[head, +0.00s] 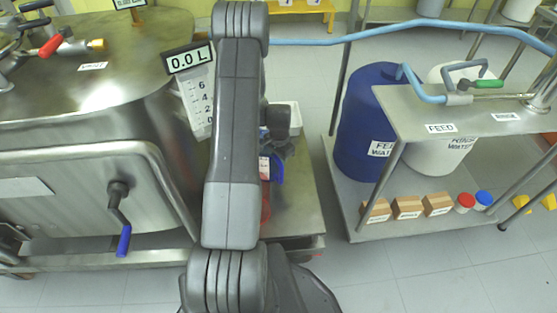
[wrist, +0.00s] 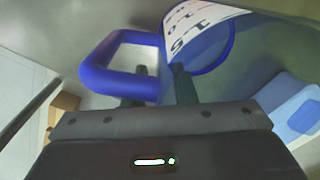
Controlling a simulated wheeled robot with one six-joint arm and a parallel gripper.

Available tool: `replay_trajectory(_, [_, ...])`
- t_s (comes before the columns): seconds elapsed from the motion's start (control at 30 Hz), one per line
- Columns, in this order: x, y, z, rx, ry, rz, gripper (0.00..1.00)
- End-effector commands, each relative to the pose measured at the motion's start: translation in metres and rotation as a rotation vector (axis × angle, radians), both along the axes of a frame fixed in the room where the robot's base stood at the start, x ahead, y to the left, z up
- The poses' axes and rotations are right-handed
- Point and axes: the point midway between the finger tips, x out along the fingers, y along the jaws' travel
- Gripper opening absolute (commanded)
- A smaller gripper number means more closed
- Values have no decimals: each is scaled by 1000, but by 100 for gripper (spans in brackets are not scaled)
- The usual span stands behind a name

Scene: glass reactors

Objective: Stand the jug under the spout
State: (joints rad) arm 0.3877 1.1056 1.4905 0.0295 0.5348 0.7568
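The jug (wrist: 225,62) fills the upper right of the wrist view, see-through with a white scale strip, a blue rim and a blue handle (wrist: 95,72). It looks tilted there. My gripper (wrist: 160,84) has its two dark fingers at the handle, one partly behind the blue bar and one in front of it. Blue shows between them, but I cannot tell whether they press on it. In the head view my arm hides most of this area; a bit of blue (head: 277,170) shows beside it. I cannot make out the spout.
A steel cart (head: 470,122) at right holds a blue feed drum (head: 365,120), a white drum and small boxes (head: 407,207). Floor shows between them.

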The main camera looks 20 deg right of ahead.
Motion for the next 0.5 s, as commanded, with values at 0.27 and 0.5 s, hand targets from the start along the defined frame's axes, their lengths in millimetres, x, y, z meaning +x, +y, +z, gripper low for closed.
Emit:
replay_trajectory(0.27, [0, 0, 1, 0, 0, 0, 24])
replay_trajectory(0.5, [0, -1, 33, -1, -3, 0, 24])
